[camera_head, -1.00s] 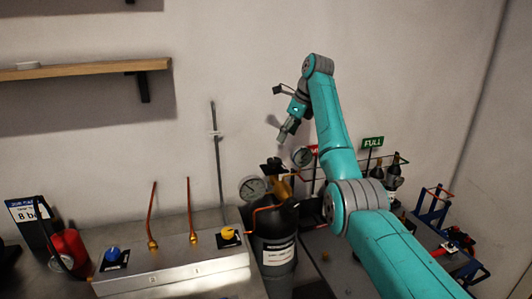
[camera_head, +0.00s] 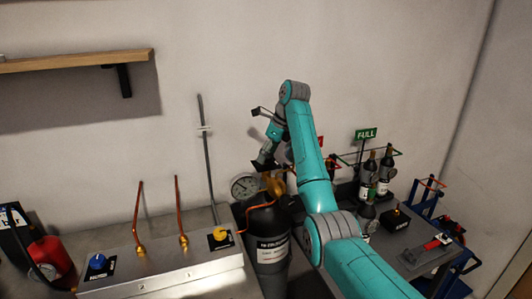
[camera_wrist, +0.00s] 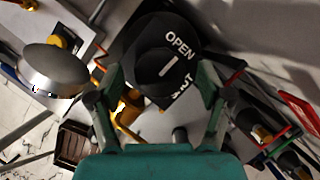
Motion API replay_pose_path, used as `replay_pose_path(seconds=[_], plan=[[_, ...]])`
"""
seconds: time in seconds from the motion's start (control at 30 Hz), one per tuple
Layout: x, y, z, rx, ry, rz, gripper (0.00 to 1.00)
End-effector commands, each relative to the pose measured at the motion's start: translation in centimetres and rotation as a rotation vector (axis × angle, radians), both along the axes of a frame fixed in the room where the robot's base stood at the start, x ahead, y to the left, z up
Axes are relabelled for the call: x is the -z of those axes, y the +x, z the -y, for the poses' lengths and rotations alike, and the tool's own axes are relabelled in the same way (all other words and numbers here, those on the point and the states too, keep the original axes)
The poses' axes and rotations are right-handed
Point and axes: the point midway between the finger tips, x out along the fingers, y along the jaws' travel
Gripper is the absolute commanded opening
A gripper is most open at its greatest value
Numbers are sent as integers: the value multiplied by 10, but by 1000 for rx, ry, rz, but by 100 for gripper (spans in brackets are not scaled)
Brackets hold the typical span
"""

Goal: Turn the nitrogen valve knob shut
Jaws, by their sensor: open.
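The nitrogen valve knob (camera_wrist: 155,66) is black and round, with a white pointer line, in the wrist view. The words OPEN and SHUT stand on the dark plate (camera_wrist: 181,46) around it; SHUT is partly covered. The pointer slants up and right, towards the OPEN side. My gripper (camera_wrist: 160,78) is open, its fingers on the left and right of the knob; I cannot tell if they touch it. In the head view my gripper (camera_head: 265,157) is over the top of the dark cylinder (camera_head: 270,235) and hides most of the knob.
A round gauge (camera_head: 244,186) is close left of the cylinder's brass fitting; a silver disc (camera_wrist: 54,72) is near my left finger. A metal panel (camera_head: 165,268) with copper tubes and blue and yellow knobs stands left. Bottles (camera_head: 385,172) and a FULL sign (camera_head: 366,134) stand right.

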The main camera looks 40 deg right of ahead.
Motion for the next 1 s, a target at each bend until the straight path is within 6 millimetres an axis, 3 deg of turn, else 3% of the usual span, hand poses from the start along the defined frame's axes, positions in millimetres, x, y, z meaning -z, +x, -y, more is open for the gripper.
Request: replay_pose_path(seconds=[0.23,0.4,0.47,0.5,0.77,1.0], plan=[[0,0,0,0,0,0,79],[0,0,0,0,0,0,36],[0,0,0,0,0,0,21],[0,0,0,0,0,0,18],[0,0,0,24,0,1,19],[0,0,-2,144,0,1,19]])
